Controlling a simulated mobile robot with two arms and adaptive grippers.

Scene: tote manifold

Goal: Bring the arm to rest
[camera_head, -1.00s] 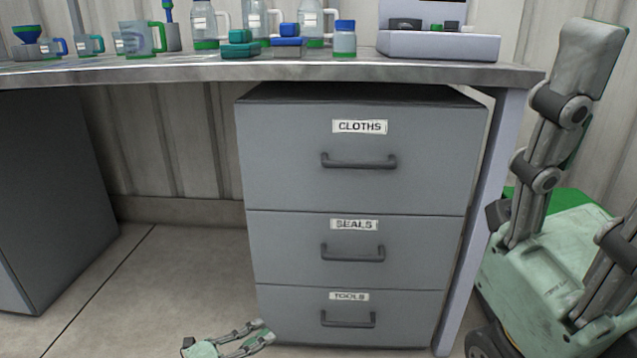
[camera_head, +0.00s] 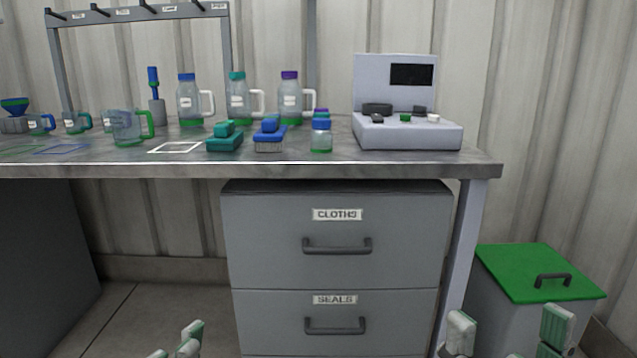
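My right gripper (camera_head: 508,330) shows at the bottom right of the head view. Its two pale green fingertips stand apart with nothing between them, in front of the table leg and the green-lidded bin. My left gripper (camera_head: 181,343) only just shows at the bottom edge, left of the drawer cabinet. Most of it is cut off by the frame, so its opening cannot be judged. No object shows at its fingertips. The rest of both arms is out of view.
A metal workbench (camera_head: 340,171) carries mugs, jugs, brushes, a small jar (camera_head: 320,137) and a grey device (camera_head: 410,133). Below stands a grey drawer cabinet (camera_head: 335,265), its visible drawers closed. A bin with a green lid (camera_head: 525,270) stands right of the bench. Floor shows left of the cabinet.

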